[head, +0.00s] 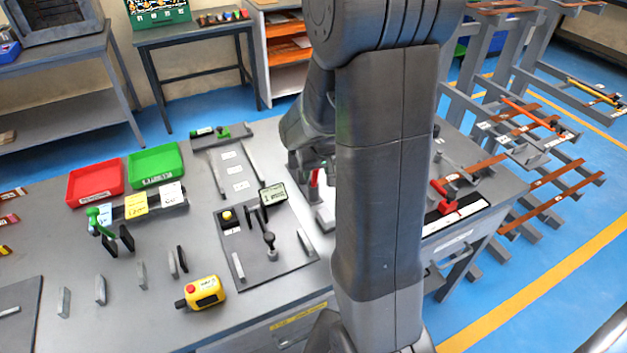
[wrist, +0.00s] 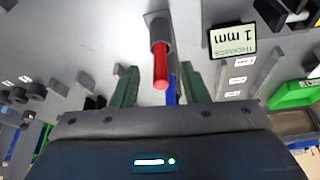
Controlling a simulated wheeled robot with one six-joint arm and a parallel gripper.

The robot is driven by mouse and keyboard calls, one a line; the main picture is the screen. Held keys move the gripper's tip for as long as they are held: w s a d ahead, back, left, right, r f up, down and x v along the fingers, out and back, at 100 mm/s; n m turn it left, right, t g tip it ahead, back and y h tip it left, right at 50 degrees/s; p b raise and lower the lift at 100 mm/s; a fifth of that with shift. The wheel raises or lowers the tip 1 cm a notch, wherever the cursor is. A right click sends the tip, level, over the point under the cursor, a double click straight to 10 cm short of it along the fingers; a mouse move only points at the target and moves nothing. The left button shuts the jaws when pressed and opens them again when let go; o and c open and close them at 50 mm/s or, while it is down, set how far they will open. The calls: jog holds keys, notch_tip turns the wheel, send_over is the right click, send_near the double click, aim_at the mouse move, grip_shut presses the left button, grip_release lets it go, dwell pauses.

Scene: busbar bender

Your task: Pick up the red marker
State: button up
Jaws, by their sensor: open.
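The red marker (wrist: 160,66) shows in the wrist view, with one end in a grey holder (wrist: 158,30). My gripper (wrist: 159,72) is open, with one green finger on each side of the marker. There appears to be a gap between each finger and the marker, and nothing is held. In the head view a small red piece, which looks like the marker (head: 314,178), shows at the left edge of my arm. My arm hides most of the gripper there.
A display reading 1 mm (wrist: 233,39) stands close to the right of the marker. A blue piece (wrist: 170,92) shows just beyond it. On the bench are a red tray (head: 95,180), a green tray (head: 154,163) and a yellow box with a red button (head: 205,292).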

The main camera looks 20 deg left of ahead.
aim_at(314, 182)
jog(key=shift+a+p+x, duration=0.2)
jog(key=shift+p+x, duration=0.4)
jog(key=shift+x, duration=1.85)
jog(key=shift+w+r, duration=0.1)
jog(key=shift+w, duration=0.05)
jog(key=shift+c, duration=0.4)
grip_shut()
